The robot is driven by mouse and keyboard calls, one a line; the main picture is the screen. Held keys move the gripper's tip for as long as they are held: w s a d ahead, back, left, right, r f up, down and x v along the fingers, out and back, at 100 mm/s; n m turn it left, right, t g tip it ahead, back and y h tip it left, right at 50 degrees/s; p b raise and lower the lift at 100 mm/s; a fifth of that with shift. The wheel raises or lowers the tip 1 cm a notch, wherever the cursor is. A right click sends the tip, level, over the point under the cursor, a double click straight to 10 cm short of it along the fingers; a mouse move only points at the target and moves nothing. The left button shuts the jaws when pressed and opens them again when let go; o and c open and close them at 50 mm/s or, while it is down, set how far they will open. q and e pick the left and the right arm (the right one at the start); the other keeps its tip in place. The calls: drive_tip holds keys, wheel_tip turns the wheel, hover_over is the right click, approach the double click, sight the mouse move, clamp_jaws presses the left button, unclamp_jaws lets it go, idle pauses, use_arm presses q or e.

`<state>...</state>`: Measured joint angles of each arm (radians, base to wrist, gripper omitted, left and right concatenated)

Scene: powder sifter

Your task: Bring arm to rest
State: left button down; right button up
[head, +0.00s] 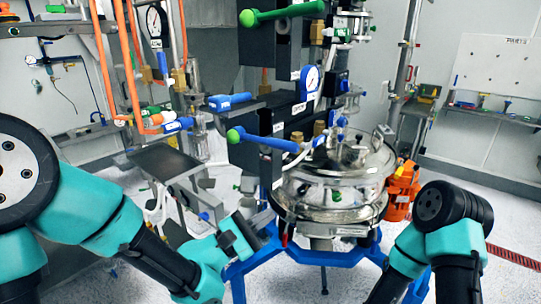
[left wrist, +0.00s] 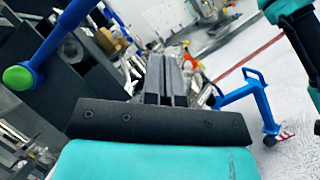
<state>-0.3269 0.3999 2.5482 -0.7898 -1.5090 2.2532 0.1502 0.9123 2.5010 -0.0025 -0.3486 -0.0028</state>
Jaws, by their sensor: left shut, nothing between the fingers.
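My left gripper (head: 262,229) is beside the lower left of the round steel sifter vessel (head: 335,212), in front of its blue stand. In the left wrist view its two dark fingers (left wrist: 173,80) lie side by side, shut and empty. Whether the gripper touches the stand or vessel cannot be told. My right arm's elbow (head: 452,205) shows at the lower right of the head view. Its gripper is out of the picture.
The blue stand legs (head: 240,270) spread over the speckled floor. A green-knobbed blue lever (head: 265,140) and a blue-handled valve (head: 228,101) stick out above the left gripper. A grey plate (head: 165,162) stands left.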

use_arm(q)
drive_tip(key=w+a+f+m+y, duration=0.15)
drive_tip(key=a+f+y, duration=0.25)
drive_tip(key=f, duration=0.6)
drive_tip(key=w+a+f+m+g+y, duration=0.15)
drive_tip(key=a+f+y, duration=0.25)
drive_tip(key=f, duration=0.5)
drive_tip(key=w+a+f+m+y, duration=0.15)
drive_tip(key=a+f+y, duration=0.25)
drive_tip(key=f, duration=0.6)
drive_tip(key=s+a+f+m+g+y, duration=0.2)
drive_tip(key=s+a+f+m+g, duration=0.1)
drive_tip(key=s+f, duration=0.5)
drive_tip(key=s+a+f+m+g+y, duration=0.2)
drive_tip(key=s+a+f+m+g, duration=0.2)
drive_tip(key=s+f, duration=0.4)
wheel_tip(320, 180, down, 2)
drive_tip(key=shift+s+a+f+g, duration=0.1)
drive_tip(key=shift+s+a+g, duration=0.15)
drive_tip(key=shift+a+g, duration=0.5)
